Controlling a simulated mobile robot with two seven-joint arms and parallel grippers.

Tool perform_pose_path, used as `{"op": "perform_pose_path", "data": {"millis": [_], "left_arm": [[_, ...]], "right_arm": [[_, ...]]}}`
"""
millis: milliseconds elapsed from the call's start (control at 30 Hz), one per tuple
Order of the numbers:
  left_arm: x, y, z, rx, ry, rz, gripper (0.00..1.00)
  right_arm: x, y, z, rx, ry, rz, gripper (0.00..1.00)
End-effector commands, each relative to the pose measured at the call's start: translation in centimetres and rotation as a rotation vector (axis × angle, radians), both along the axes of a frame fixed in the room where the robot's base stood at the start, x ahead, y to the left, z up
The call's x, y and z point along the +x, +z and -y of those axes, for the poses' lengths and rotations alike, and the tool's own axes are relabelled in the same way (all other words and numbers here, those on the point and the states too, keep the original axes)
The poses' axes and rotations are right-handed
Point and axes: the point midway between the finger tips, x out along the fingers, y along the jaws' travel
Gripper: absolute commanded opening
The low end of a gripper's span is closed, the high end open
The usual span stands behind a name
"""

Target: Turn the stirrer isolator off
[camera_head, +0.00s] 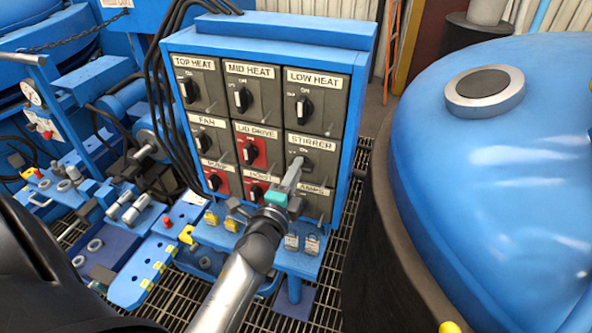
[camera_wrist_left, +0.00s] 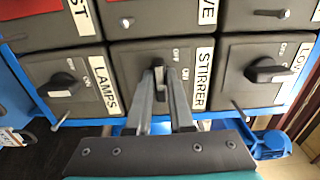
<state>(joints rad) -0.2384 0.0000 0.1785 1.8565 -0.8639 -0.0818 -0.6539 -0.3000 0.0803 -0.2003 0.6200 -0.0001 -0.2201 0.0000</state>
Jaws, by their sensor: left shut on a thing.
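The stirrer isolator (camera_head: 318,160) is a dark grey box in the right column, middle row of the blue switch panel. Its white STIRRER label (camera_wrist_left: 203,75) and small ON and OFF marks show in the left wrist view. My left gripper (camera_head: 297,164) reaches up to it from below. In the left wrist view its two grey fingers (camera_wrist_left: 160,75) are shut on the black stirrer knob (camera_wrist_left: 159,96), one on each side. The fingers hide much of the knob, so its exact setting is hard to tell. My right gripper is not in view.
LOW HEAT (camera_head: 315,100) sits above, the red-plated LID DRIVE (camera_head: 250,150) to the left, LAMPS (camera_wrist_left: 65,85) below. A large blue vessel (camera_head: 500,170) stands close on the right; dark cables run left of the panel.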

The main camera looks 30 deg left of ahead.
Motion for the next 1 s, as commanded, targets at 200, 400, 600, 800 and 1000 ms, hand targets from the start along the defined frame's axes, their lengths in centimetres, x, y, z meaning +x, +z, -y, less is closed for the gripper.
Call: {"op": "perform_pose_path", "data": {"millis": [200,400,600,800,1000], "left_arm": [[0.0,-0.05,0.05,-0.008,0.0,0.001,0.0],[0.0,-0.05,0.05,-0.007,0.0,0.001,0.31],[0.0,-0.03,0.04,-0.004,0.0,0.0,0.5],[0.0,-0.02,0.02,-0.003,0.0,0.0,0.5],[0.15,0.02,-0.25,-0.002,-0.002,0.0,0.5]], "right_arm": [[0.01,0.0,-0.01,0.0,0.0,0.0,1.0],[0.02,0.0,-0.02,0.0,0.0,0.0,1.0],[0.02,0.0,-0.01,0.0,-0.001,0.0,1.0],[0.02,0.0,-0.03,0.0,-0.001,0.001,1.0],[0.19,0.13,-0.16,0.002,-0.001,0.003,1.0]]}}
